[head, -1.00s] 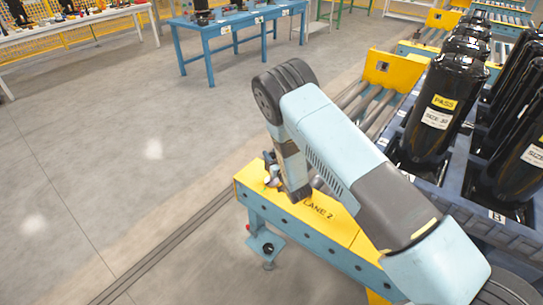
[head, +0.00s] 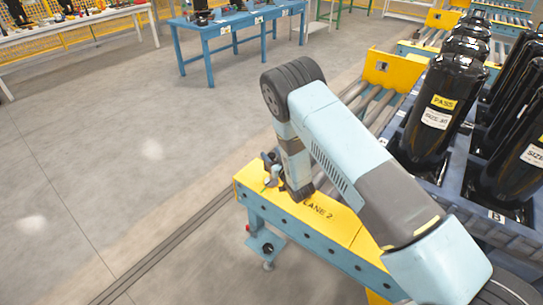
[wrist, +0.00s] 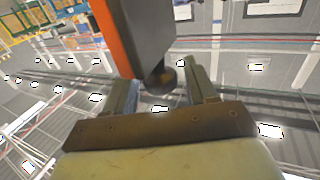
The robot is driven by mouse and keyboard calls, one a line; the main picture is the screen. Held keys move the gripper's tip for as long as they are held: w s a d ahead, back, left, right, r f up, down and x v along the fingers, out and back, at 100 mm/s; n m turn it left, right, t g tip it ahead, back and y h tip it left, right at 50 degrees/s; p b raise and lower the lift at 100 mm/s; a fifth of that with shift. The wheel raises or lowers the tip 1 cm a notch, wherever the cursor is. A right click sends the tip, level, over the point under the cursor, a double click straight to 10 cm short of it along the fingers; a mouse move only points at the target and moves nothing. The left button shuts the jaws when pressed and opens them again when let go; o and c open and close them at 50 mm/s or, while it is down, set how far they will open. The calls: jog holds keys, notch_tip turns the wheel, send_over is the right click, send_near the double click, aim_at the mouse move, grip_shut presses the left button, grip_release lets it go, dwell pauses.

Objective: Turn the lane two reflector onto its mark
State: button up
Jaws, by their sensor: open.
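The yellow end of lane two (head: 343,221), lettered LANE 2, sits on a blue frame. My wrist is low over its left part. Small dark and grey parts (head: 269,166) show just left of my wrist; I cannot tell there which belong to my gripper and which to the reflector. In the wrist view my gripper (wrist: 161,88) is open. An orange and dark grey block, probably the reflector (wrist: 140,35), comes down from the top, with a dark round knob (wrist: 163,79) between the fingers, apparently touching neither. Its mark cannot be made out.
Rollers (head: 371,103) run back from the yellow end to an upright yellow plate (head: 390,68). A blue crate (head: 458,203) with black cylinders (head: 441,115) stands close on the right. The floor at left is clear; a blue table (head: 220,32) stands behind.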

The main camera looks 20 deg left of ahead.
jog(key=v, duration=1.3)
jog(key=shift+s+d, duration=0.2)
jog(key=shift+d, duration=0.05)
